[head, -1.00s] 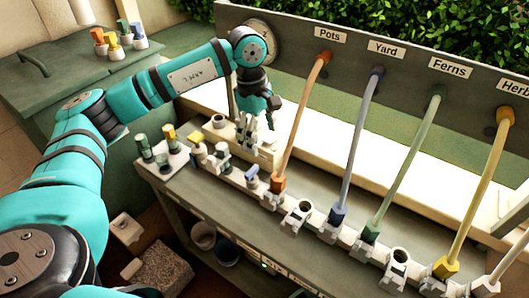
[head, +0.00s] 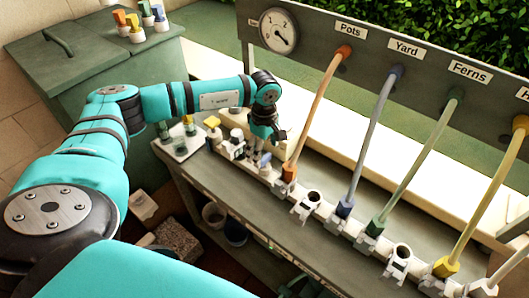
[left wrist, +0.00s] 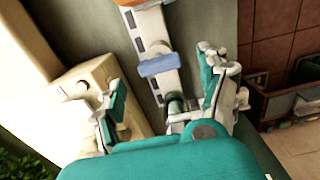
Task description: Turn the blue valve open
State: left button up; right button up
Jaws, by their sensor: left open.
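The blue valve (head: 264,159) has a small blue lever handle on the white manifold, just left of the orange hose's lower fitting. In the left wrist view the blue handle (left wrist: 161,66) lies across the manifold, ahead of and between my fingers. My left gripper (head: 258,146) points down over the manifold close beside the blue valve. In the left wrist view the left gripper (left wrist: 163,88) is open, its fingers spread on either side of the manifold, with nothing held. A dark green fitting (left wrist: 176,104) sits between the fingers. My right gripper is not seen.
A yellow-handled valve (head: 213,123) stands to the left. A tray (head: 181,146) holds more coloured handles. The orange hose (head: 318,108) rises close to my gripper's right. A gauge (head: 279,30) is on the back panel. A cream block (left wrist: 97,83) lies beside the left finger.

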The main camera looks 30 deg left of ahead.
aim_at(265, 158)
pick_arm(q)
notch_tip(265, 158, down, 2)
jog(key=shift+f, duration=0.55)
jog(key=c, duration=1.2)
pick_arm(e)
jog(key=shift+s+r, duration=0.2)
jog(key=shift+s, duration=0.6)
